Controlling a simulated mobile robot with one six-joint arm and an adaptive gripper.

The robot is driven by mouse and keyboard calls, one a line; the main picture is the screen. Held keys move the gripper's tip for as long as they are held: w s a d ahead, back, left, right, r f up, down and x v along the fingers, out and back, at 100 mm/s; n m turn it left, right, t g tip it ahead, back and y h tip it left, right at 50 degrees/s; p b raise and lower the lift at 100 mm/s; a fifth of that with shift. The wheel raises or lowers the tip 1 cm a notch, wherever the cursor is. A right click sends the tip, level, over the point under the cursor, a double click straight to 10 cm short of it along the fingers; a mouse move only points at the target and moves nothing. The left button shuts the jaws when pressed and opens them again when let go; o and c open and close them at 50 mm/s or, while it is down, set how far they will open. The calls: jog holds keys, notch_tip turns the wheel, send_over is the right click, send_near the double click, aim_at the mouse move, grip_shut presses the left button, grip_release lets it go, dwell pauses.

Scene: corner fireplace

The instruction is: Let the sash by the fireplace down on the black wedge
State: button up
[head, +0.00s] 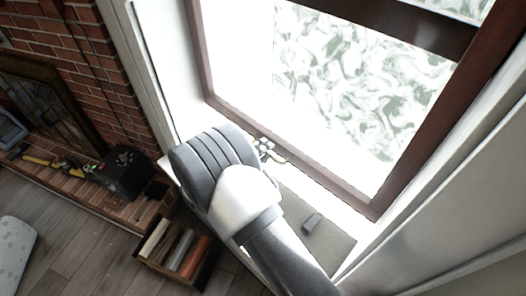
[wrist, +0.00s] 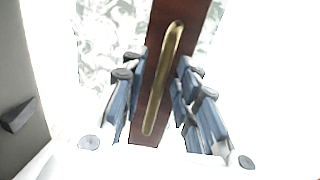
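The sash by the fireplace has a dark red-brown frame (head: 290,178) around patterned glass. Its bottom rail also shows in the wrist view (wrist: 183,12). A brass handle (wrist: 173,38) is fixed to that rail. My gripper (head: 266,150) is at the rail. In the wrist view its fingers (wrist: 162,68) are apart, one either side of the handle, with visible gaps. My arm hides part of the sill.
A brick fireplace (head: 60,50) stands at the left, with a black box (head: 125,172) on its hearth. A wooden crate (head: 205,268) holding books or files is on the floor below the sill. The grey mat (head: 330,240) is otherwise bare around the wedge.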

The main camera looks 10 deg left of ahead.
jog(key=shift+w+d, duration=0.1)
jog(key=shift+w, duration=0.15)
jog(key=shift+c, duration=0.6)
grip_shut()
